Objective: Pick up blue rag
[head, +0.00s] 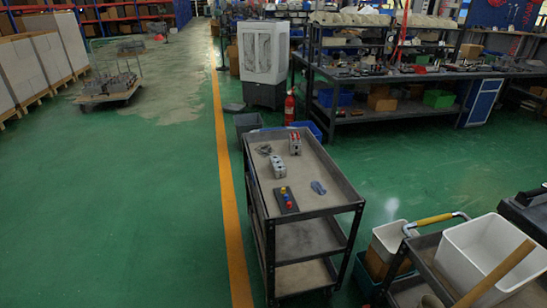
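A small crumpled blue-grey thing (318,187), which looks like the blue rag, lies on the top shelf of a dark metal cart (322,210). It is near the right side of that shelf, apart from the other things there. It is too small to tell its folds. My gripper is not in view.
The cart's top has a raised rim. On it are grey valve blocks (278,166), a grey-and-red block (295,142), a dark plate with coloured knobs (286,200) and a cable (264,149). A second cart with a white bin (488,255) stands right.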

